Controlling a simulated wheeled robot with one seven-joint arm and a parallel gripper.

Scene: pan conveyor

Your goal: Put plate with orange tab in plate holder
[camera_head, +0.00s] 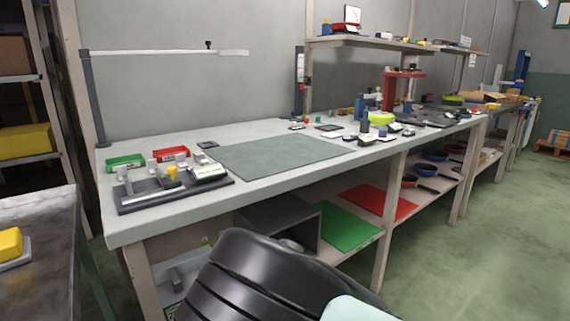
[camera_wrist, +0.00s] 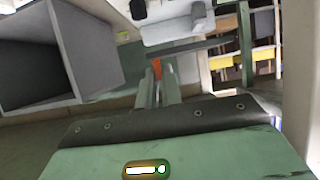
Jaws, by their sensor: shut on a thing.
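In the wrist view my gripper (camera_wrist: 158,84) reaches forward with its two fingers close together, shut on a small orange tab (camera_wrist: 156,68). A thin dark bar (camera_wrist: 190,46) just beyond the tab looks like the plate seen edge-on, but I cannot tell its full shape. A light grey block-like thing (camera_wrist: 178,28) lies behind it; whether it is the plate holder is unclear. In the head view my gripper and the plate are hidden behind my black arm at the bottom.
An open grey box (camera_head: 285,222) stands on the lower shelf and also shows at left in the wrist view (camera_wrist: 96,50). A green mat (camera_head: 345,228) and a red mat (camera_head: 378,203) lie to its right. The bench top holds a grey-green mat (camera_head: 275,160) and a dark fixture (camera_head: 140,203).

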